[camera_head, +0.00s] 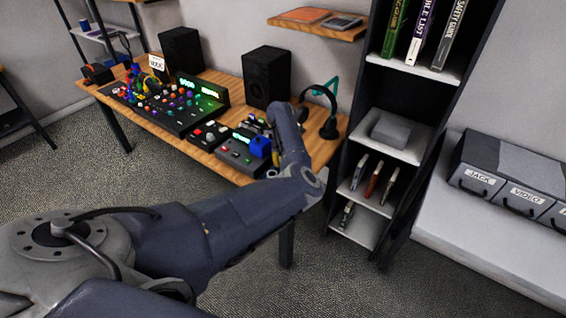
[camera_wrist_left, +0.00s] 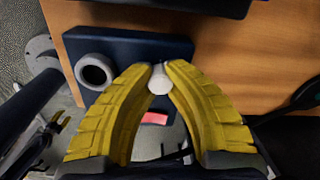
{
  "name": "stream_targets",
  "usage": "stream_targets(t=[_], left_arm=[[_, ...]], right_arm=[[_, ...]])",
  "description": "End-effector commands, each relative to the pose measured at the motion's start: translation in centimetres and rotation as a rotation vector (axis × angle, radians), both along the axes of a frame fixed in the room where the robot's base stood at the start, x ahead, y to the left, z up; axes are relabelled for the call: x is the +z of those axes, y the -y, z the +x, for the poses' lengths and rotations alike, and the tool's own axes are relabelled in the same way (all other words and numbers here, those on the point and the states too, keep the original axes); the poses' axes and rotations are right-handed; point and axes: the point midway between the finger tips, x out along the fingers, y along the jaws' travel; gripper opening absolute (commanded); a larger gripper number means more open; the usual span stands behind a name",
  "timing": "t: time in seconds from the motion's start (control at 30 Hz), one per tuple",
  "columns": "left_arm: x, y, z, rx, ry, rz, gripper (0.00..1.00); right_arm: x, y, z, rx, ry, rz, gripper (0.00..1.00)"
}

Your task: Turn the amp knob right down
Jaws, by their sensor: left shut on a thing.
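In the left wrist view, a dark blue box (camera_wrist_left: 125,48) lies on the wooden table. A pale round knob (camera_wrist_left: 159,80) sits between the yellow fingertips of my left gripper (camera_wrist_left: 160,72), which is shut on it. The fingers touch the knob from both sides. In the head view my left arm reaches over the table's right end, and the yellow of the gripper (camera_head: 260,124) shows only in part beside the wrist; the knob is hidden there. What seem to be my right gripper's yellow tips (camera_wrist_left: 60,122) show small at the left wrist view's left edge; their opening is unclear.
A device with a green display (camera_head: 241,151) is near the gripper. A mixing desk (camera_head: 165,105), a black speaker (camera_head: 267,77) and headphones (camera_head: 322,112) surround the spot. A dark shelf unit stands right.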

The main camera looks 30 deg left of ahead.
Motion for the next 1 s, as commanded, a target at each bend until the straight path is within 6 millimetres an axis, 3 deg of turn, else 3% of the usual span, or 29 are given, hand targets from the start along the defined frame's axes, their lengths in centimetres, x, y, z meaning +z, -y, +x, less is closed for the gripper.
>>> stream_targets(t=[0.5, 0.53, 0.8, 1.0], left_arm=[[0.21, -0.34, 0.01, 0.019, 0.002, 0.007, 0.00], [0.21, -0.34, 0.01, 0.019, 0.002, 0.007, 0.14], [0.09, -0.16, 0.00, 0.017, 0.000, 0.003, 0.45], [0.04, -0.09, -0.01, 0.017, 0.000, 0.002, 0.48]], right_arm=[[0.00, 0.00, -0.01, 0.000, 0.000, 0.000, 0.44], [0.00, 0.00, -0.01, 0.000, 0.000, 0.000, 0.44], [0.00, 0.00, 0.00, 0.000, 0.000, 0.000, 0.44], [0.00, 0.01, 0.00, 0.000, 0.000, 0.000, 0.44]])
